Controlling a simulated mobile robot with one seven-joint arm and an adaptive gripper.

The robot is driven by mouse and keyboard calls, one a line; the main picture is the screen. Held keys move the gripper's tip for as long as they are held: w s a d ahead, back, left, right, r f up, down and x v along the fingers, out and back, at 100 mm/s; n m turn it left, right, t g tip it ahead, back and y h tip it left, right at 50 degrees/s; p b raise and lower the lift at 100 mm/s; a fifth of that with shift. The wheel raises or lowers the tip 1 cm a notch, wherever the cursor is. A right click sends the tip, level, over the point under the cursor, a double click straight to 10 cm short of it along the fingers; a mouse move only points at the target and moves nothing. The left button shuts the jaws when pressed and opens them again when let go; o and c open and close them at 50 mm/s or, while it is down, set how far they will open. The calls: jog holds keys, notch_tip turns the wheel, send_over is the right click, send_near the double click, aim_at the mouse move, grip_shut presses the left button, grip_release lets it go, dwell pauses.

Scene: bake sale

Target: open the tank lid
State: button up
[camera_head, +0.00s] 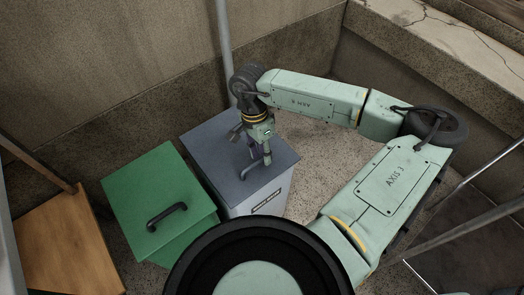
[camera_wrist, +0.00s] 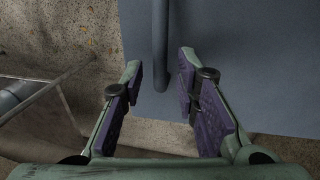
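The lid lies flat and looks closed. Its dark bar handle (camera_head: 251,171) also shows in the wrist view (camera_wrist: 160,40). My gripper (camera_head: 260,152) is over the lid at the handle. In the wrist view my gripper (camera_wrist: 160,72) is open, with a finger to each side of the handle's near end. Neither finger visibly touches the handle. Part of the handle is hidden behind the fingers in the head view.
A green box (camera_head: 135,190) with its own dark handle (camera_head: 167,215) stands close on the left. A wooden surface (camera_head: 65,245) is at the far left. A wall and a thin grey pole (camera_head: 224,45) are behind. Metal rails (camera_head: 470,225) are at the right.

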grip_shut()
dwell(0.6)
